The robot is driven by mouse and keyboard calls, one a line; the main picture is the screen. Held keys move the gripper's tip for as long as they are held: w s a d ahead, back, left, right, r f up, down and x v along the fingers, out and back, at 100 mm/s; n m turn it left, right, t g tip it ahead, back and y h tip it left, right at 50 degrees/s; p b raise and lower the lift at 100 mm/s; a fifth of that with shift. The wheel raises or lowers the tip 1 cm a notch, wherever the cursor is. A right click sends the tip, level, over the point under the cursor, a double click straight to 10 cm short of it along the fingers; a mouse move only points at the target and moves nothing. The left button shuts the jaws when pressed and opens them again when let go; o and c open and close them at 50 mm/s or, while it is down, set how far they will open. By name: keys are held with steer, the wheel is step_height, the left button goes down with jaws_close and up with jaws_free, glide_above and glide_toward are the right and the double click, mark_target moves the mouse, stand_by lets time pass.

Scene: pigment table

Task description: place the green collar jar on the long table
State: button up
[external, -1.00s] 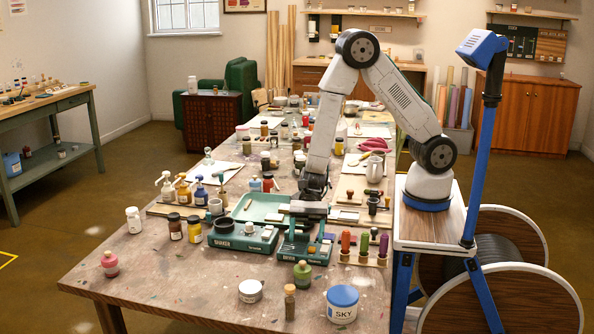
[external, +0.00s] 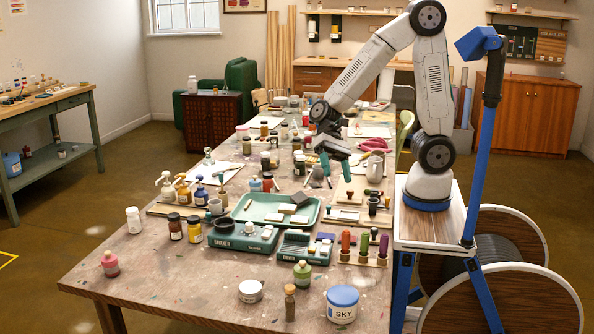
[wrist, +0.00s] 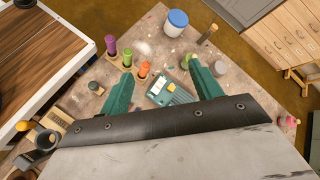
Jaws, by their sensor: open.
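The green collar jar (external: 302,273), a small rounded green jar with a paler top, stands upright on the long table (external: 210,300), near its front edge. In the wrist view the jar (wrist: 186,62) shows at the top, partly hidden by the right finger. My gripper (external: 334,167) hangs above the middle of the table, behind and well above the jar. Its two green fingers are apart in the wrist view (wrist: 152,52), with nothing held between them.
A dryer-like device (external: 303,248) and a shaker (external: 240,238) stand behind the jar. A rack of coloured handles (external: 364,245) is to the right. A blue-lidded tub (external: 342,304), corked vial (external: 290,302) and white jar (external: 250,291) are near. The front-left tabletop is mostly clear.

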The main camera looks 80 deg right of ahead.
steer(key=s+d+r+n+t+h, duration=0.1)
steer(key=s+d+r+n+h, duration=0.1)
steer(key=d, duration=0.5)
steer(key=s+d+r+n+t+h, duration=0.2)
steer(key=s+d+r+h, duration=0.2)
steer(key=d, duration=0.4)
steer(key=s+d+r+n+t+h, duration=0.2)
steer(key=s+d+n+h, duration=0.1)
steer(key=d, duration=0.5)
steer(key=shift+s+r+h, duration=0.4)
steer(key=shift+s+h, duration=0.1)
steer(key=shift+s, duration=0.4)
steer(key=shift+o, duration=0.4)
